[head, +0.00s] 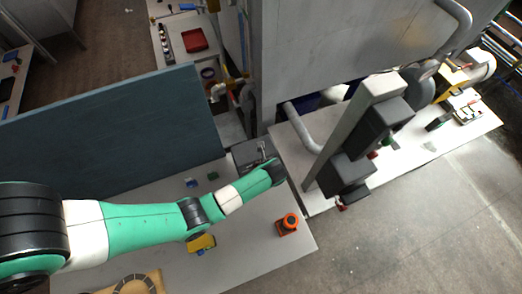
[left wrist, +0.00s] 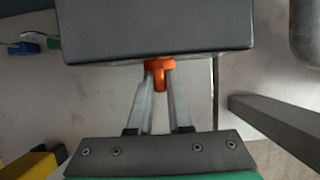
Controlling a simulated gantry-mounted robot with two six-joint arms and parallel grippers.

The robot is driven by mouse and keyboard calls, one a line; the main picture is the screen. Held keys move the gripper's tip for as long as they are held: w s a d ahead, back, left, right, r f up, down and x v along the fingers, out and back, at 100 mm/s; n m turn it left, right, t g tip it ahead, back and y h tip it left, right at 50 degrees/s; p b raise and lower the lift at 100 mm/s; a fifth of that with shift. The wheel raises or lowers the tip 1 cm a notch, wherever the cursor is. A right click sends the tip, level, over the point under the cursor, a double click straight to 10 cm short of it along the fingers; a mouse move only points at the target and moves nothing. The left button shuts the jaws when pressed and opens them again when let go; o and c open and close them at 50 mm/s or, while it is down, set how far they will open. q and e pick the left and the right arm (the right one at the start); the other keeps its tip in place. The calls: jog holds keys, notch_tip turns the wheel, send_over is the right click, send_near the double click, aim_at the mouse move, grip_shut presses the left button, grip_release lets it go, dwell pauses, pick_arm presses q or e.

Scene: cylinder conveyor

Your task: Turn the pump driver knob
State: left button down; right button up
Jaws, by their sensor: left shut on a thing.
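The orange pump driver knob (left wrist: 159,68) sticks out from the near face of a dark grey box (left wrist: 155,28) in the left wrist view. My left gripper (left wrist: 160,72) has its two metal fingers closed on the knob from both sides. In the head view my left arm comes in from the left and reaches over the table to the dark box (head: 248,152) beside the tall grey cabinet. The knob is not distinguishable there. My right gripper is not in view.
A blue-grey panel (head: 110,126) stands behind my left arm. On the grey table (head: 255,255) are an orange-and-black item (head: 288,224), a yellow item (head: 202,243) and small blue and green pieces. An upright beam (head: 352,133) with black boxes stands to the right.

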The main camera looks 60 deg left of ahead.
pick_arm(q)
jog(key=shift+w+f+g+b, duration=0.1)
jog(key=shift+w+g+b, duration=0.15)
jog(key=shift+g, duration=0.25)
jog(key=g+b, duration=0.1)
jog(key=b, duration=0.1)
jog(key=g+b, duration=0.1)
jog(key=b, duration=0.2)
jog(key=f+m+g+y+b, duration=0.1)
jog(key=b, duration=0.1)
jog(key=shift+w+d+g+b, duration=0.1)
jog(key=shift+w+g+b, duration=0.3)
jog(key=shift+r+g, duration=0.3)
jog(key=shift+r, duration=0.1)
jog(key=c, duration=0.8)
grip_release()
jog(key=shift+c, duration=0.2)
jog(key=shift+r, duration=0.1)
